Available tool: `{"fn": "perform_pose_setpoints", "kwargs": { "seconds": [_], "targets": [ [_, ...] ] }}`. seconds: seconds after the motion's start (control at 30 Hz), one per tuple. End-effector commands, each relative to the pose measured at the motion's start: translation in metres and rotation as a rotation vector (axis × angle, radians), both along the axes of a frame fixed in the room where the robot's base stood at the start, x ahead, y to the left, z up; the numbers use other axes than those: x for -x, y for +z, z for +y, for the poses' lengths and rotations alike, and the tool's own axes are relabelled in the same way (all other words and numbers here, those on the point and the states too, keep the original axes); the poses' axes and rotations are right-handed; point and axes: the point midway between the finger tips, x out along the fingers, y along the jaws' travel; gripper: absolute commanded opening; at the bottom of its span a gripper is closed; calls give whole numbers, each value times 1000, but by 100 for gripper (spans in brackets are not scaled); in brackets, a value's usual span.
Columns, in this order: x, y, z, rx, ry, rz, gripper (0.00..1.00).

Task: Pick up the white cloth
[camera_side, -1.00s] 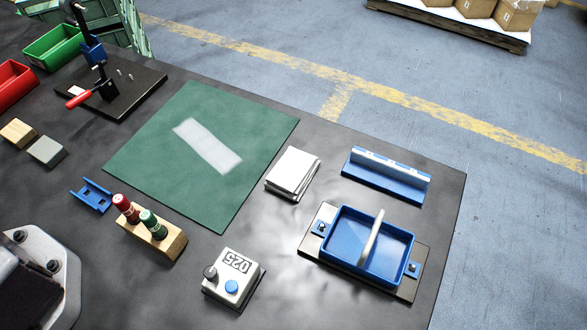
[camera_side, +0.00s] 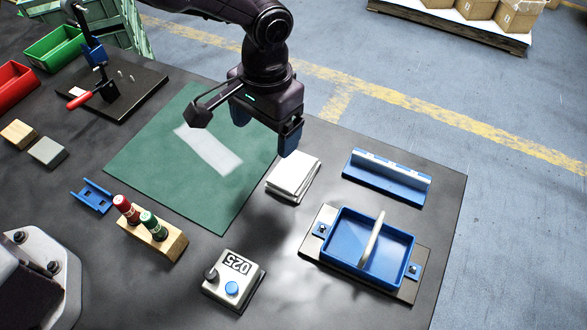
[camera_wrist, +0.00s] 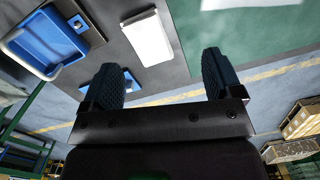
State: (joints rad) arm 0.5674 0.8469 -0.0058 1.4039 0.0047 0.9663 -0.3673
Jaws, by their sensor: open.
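The white cloth (camera_side: 293,177) lies folded in a flat stack on the dark table, between the green mat and the blue parts at the right. It also shows in the wrist view (camera_wrist: 148,38), ahead of the fingers. My gripper (camera_side: 265,128) hangs above the table, up and to the left of the cloth in the side view, over the right edge of the mat. Its two dark fingers are apart in the wrist view (camera_wrist: 160,78), with nothing between them. The cloth is clear of the fingers.
The green mat (camera_side: 160,180) bears a pale rectangular patch. A wooden block (camera_side: 165,246) with red and green handles and a control box (camera_side: 233,280) stand in front.

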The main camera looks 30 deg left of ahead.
Motion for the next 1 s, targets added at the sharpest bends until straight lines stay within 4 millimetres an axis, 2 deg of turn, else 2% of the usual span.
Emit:
{"fn": "perform_pose_setpoints", "kwargs": {
  "seconds": [0.03,0.1,0.23,0.37,0.6,0.7,0.87,1.0],
  "targets": [
    [-7,-13,-12,-1,21,-4,85],
    [-18,-16,-21,9,63,-24,85],
    [-36,2,-32,41,147,-74,85],
    [-34,-10,-30,33,185,-65,85],
    [-33,-55,-30,32,184,-65,85],
    [-33,-68,-30,33,184,-66,85],
    [-33,-78,-30,33,183,-66,85],
    [-31,-95,-32,32,183,-66,85]
  ]
}}
